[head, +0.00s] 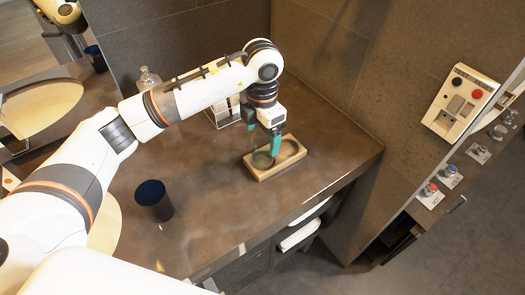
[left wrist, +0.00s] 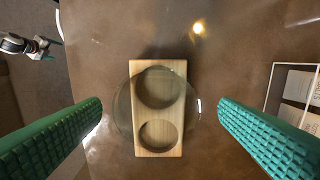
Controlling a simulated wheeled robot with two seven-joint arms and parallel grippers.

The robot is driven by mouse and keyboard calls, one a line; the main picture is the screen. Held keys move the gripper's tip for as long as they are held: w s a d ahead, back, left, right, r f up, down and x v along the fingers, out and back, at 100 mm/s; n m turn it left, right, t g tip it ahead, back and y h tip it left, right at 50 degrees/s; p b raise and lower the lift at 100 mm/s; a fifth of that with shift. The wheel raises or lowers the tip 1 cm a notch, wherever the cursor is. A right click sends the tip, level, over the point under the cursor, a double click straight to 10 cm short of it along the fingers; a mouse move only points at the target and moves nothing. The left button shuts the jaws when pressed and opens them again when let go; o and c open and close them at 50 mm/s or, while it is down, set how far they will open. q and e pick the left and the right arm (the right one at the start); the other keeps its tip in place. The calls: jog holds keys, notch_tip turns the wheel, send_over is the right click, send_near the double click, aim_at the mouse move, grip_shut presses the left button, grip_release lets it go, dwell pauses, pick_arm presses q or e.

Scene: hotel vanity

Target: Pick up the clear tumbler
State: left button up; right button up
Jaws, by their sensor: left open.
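The clear tumbler shows in the left wrist view as a faint see-through round outline (left wrist: 122,108) over the wooden tray (left wrist: 138,76). In the head view the tumbler (head: 262,159) is hard to make out at the tray's left recess; I cannot tell exactly how it sits. The tray (head: 268,175) has two round recesses and lies on the dark counter. My left gripper (head: 264,142) points down above the tray, partly hiding it. Its green ridged fingers stand wide open on both sides of the tumbler in the wrist view (left wrist: 160,130), apart from it.
A dark blue cup (head: 154,201) stands on the counter towards the front left. A white-framed stand (left wrist: 290,95) is near the tray, and a glass bottle (head: 148,79) is at the back. The counter's front edge and a tiled wall are close to the tray.

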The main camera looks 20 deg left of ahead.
aim_at(263, 148)
pick_arm(q)
jog(key=shift+f, duration=0.35)
jog(key=f+p, duration=0.2)
jog(key=f, duration=0.1)
jog(key=shift+s+d+f, duration=0.1)
jog(key=shift+d+f, duration=0.1)
jog(key=shift+f, duration=0.05)
jog(key=shift+a+f, duration=0.1)
jog(key=shift+f, duration=0.5)
jog(key=c, duration=1.2)
pick_arm(e)
jog(key=shift+w+a+r, duration=0.25)
jog(key=shift+w+r, duration=0.05)
jog(key=shift+r, duration=0.25)
jog(key=shift+w+a+r, duration=0.2)
jog(key=shift+w+r, duration=0.05)
jog(key=shift+r, duration=0.3)
